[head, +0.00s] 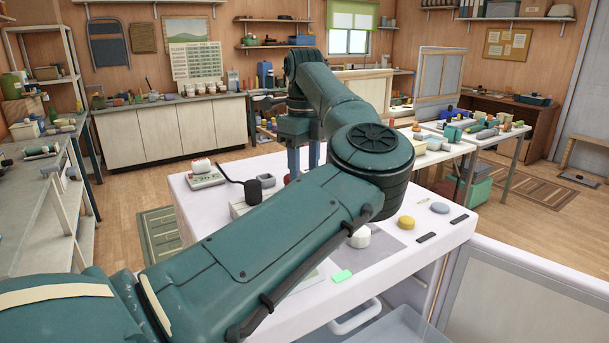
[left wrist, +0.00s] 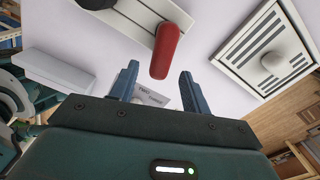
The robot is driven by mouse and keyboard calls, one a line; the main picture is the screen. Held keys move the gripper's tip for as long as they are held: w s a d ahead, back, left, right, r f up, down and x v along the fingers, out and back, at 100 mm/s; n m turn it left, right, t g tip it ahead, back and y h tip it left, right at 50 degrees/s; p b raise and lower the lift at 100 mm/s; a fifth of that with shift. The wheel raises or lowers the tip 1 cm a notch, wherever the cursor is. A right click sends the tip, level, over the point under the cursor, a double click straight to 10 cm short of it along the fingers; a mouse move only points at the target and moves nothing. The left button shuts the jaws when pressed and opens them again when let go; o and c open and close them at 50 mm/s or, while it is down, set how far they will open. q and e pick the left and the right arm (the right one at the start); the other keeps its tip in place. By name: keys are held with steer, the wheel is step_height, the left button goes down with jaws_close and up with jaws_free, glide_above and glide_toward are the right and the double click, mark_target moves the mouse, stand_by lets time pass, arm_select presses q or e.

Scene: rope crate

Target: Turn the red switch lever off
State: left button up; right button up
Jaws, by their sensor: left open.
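The red switch lever (left wrist: 167,50) shows in the left wrist view, rising from a pale switch base (left wrist: 142,16). In the head view only a small bit of red shows by my left fingers, and my arm hides most of the switch. My left gripper (left wrist: 158,80) is open, its two blue fingers apart on either side of the lever's near end. Nothing is clamped between them. In the head view my left gripper (head: 304,162) points down over the white table (head: 330,312). I cannot tell whether a finger touches the lever. My right gripper is not in view.
A vented panel with a round knob (left wrist: 270,61) lies right of the lever, and a pale box (left wrist: 62,70) lies left.

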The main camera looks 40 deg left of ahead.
arm_select(q)
steer(key=shift+f, duration=1.15)
steer(key=shift+c, duration=0.6)
